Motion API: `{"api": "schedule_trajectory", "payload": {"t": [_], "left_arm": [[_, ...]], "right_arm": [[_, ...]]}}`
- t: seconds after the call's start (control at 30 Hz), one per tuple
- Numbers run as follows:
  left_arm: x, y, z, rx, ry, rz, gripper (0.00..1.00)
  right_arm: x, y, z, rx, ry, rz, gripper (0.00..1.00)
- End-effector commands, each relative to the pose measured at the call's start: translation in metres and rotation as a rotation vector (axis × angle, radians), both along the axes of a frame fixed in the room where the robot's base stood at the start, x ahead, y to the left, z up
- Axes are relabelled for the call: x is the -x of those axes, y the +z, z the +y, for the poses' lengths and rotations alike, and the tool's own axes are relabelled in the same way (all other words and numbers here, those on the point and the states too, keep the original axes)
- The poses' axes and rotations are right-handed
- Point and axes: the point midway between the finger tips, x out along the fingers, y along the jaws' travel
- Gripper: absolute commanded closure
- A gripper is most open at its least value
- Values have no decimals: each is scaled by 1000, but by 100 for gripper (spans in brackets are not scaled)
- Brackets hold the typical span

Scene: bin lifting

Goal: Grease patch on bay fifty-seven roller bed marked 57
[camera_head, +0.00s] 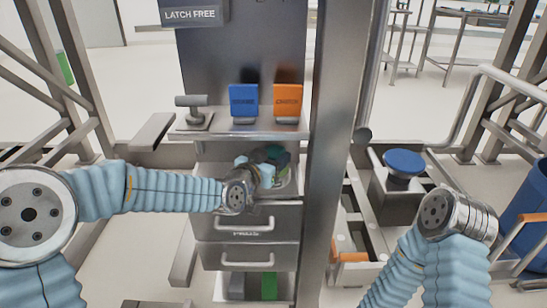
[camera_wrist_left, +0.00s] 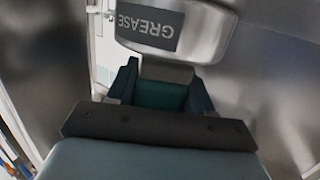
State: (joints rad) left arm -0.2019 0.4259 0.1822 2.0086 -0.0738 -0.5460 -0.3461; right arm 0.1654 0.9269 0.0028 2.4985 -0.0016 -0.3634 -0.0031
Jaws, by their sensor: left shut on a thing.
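My left gripper (camera_head: 268,168) reaches in from the left to the recess above the drawers (camera_head: 246,222), beside a green thing (camera_head: 277,153). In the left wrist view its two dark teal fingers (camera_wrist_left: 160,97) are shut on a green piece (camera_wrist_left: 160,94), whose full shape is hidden. Just beyond is a rounded metal piece with a dark label reading GREASE (camera_wrist_left: 151,27), upside down in this view. My right arm stands at the lower right, but its gripper fingers are out of sight. I see no grease patch and no mark 57.
A metal post (camera_head: 339,150) rises just right of the drawers. Farther right are a blue round-topped unit (camera_head: 404,163) and a blue bin (camera_head: 527,225).

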Motion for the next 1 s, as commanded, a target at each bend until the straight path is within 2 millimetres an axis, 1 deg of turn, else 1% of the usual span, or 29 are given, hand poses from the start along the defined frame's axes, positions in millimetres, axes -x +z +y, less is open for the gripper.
{"api": "schedule_trajectory", "payload": {"t": [0.67, 1.0], "left_arm": [[0, -8, 0, 0, 0, -1, 80], [0, -8, 0, 0, 0, 1, 80]], "right_arm": [[0, -9, 0, 0, 0, 0, 47], [0, -9, 0, 0, 0, 0, 47]]}}
